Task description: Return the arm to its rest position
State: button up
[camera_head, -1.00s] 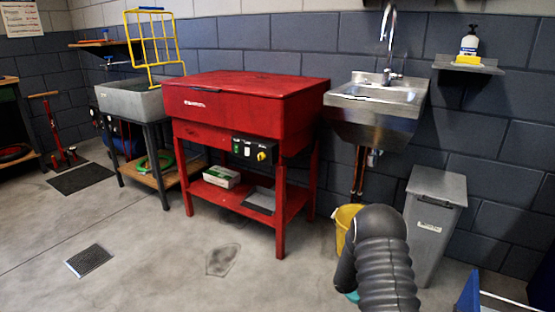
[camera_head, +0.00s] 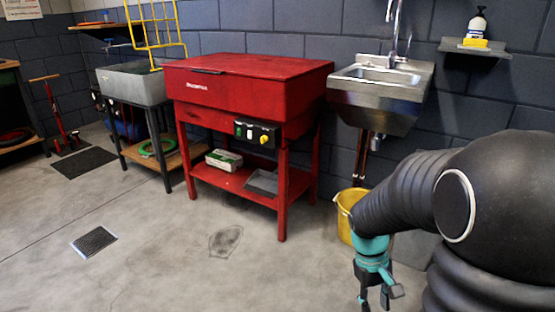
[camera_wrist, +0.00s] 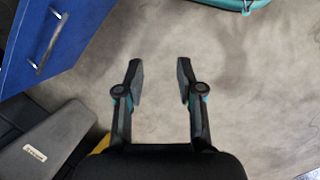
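My arm reaches in from the right edge of the head view and bends downward. My gripper (camera_head: 374,300) hangs at its end, low in the picture, in front of the yellow bucket. In the wrist view my gripper (camera_wrist: 160,80) is open, its two dark fingers wide apart. Only bare concrete floor shows between the fingers, and nothing is held.
A red parts washer (camera_head: 245,92) stands by the wall, with a steel sink (camera_head: 385,95) to its right and a yellow bucket (camera_head: 345,205) below. A blue cabinet (camera_wrist: 70,25) and a grey bin (camera_wrist: 45,145) show in the wrist view.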

jog(key=s+a+r+m+t+y, duration=0.1)
jog(key=s+a+r+t, duration=0.2)
jog(key=r, duration=0.5)
jog(key=s+a+r+m+t+y, duration=0.1)
jog(key=s+a+r+t, duration=0.2)
jog(key=s+r+t, duration=0.2)
notch_tip(320, 180, up, 4)
jog(key=shift+s+a+r+m+t, duration=0.1)
jog(key=shift+s+a+m+t, duration=0.25)
jog(key=shift+s, duration=0.9)
